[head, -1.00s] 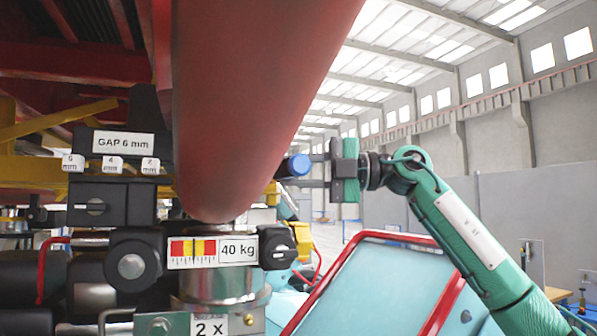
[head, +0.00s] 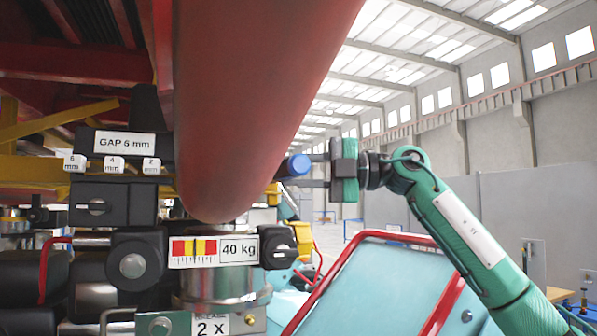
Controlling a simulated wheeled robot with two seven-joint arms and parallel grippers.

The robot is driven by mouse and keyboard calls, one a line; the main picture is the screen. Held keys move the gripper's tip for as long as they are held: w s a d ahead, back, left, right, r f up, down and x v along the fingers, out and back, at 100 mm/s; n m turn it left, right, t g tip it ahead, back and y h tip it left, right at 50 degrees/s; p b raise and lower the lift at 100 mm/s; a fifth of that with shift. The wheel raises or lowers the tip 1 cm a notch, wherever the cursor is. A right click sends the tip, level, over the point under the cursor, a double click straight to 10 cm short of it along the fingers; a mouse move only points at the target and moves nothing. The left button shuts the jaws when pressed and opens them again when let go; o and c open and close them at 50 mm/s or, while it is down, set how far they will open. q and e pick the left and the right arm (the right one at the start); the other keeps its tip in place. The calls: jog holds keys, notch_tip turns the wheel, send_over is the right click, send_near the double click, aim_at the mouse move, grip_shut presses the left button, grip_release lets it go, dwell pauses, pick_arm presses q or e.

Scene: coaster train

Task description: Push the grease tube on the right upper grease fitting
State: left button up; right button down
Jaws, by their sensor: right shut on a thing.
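My right gripper (head: 300,170) reaches in from the right, beside the large red track tube. Its fingers point left and their tips are partly hidden behind the red tube. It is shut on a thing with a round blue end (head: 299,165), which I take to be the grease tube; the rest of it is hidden. A small brass fitting (head: 250,320) shows low on the block under the 40 kg label; I cannot tell which fitting it is. The right upper grease fitting is not clearly visible. My left gripper is not in view.
The large red tube (head: 250,90) fills the upper middle. Black wheel-assembly parts with a GAP 6 mm label (head: 124,143) and a 40 kg label (head: 238,249) stand at left. A light blue panel with a red rim (head: 375,280) lies below my right arm. Open hall air lies right of the tube.

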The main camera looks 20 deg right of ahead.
aim_at(308, 165)
jog(key=shift+r, duration=0.15)
dwell(0.3)
jog(key=shift+s, duration=0.1)
dwell(0.7)
dwell(1.1)
dwell(0.4)
dwell(0.6)
jog(key=shift+s+d+b, duration=0.15)
jog(key=shift+s+b, duration=1.55)
jog(key=shift+s, duration=1.85)
